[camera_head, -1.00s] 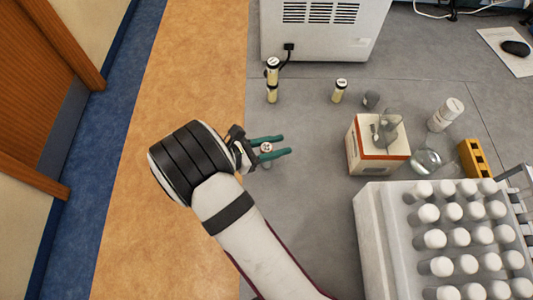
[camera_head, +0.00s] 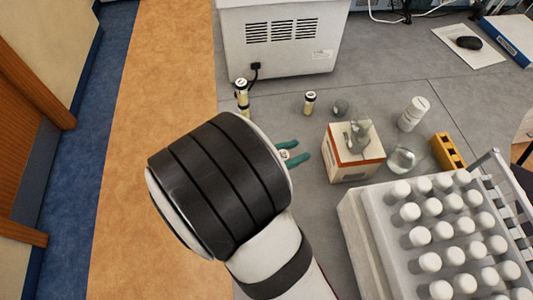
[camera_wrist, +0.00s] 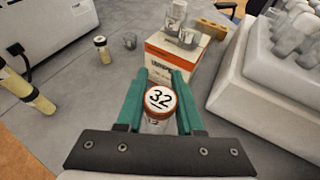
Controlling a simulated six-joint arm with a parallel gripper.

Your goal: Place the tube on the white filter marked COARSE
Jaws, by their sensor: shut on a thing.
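My gripper (camera_head: 293,153) has teal fingers and is shut on a clear tube (camera_wrist: 155,126). The tube's white cap has an orange rim and reads 32 in the wrist view; the cap also shows between the fingers in the head view (camera_head: 284,154). The tube is upright, and its lower end is hidden. I cannot read COARSE on anything. A tall pale yellow, dark-banded cylinder (camera_head: 242,97) and a short one (camera_head: 309,104) stand beyond my gripper, with white tops too small to read. They also show in the wrist view, tall (camera_wrist: 30,92) and short (camera_wrist: 103,50).
A white and orange box (camera_head: 352,168) with glassware on top stands right of my gripper. A large rack (camera_head: 365,240) of white-capped tubes is at lower right. A white machine (camera_head: 282,50) stands at the back. A white bottle (camera_head: 412,114) and yellow block (camera_head: 447,151) are farther right.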

